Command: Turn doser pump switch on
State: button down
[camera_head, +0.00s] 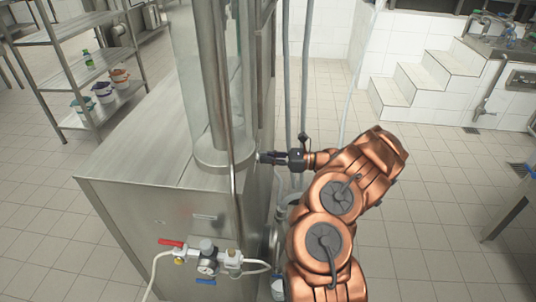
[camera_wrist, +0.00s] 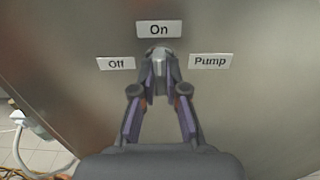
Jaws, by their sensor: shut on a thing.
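The doser pump switch (camera_wrist: 158,51) is a small metal knob on a steel panel in the wrist view. It sits just below the "On" label (camera_wrist: 159,29), with the "Off" label (camera_wrist: 116,63) to its left and the "Pump" label (camera_wrist: 210,61) to its right. My gripper (camera_wrist: 160,72) is shut on the switch, with its fingertips around the knob and hiding most of it. I cannot clearly tell which way the knob points. In the head view my gripper (camera_head: 264,157) reaches leftward to the machine's side, and the switch is hidden there.
The steel machine (camera_head: 135,170) carries a clear cylinder (camera_head: 205,90). A valve with a red handle (camera_head: 171,243) and hoses are at its front. Vertical pipes (camera_head: 304,70) stand just behind my gripper. A shelf rack (camera_head: 65,75) is at left; open tiled floor (camera_head: 450,200) lies at right.

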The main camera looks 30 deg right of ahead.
dwell(0.3)
jog(key=c, duration=1.2)
grip_release()
jog(key=v, duration=1.2)
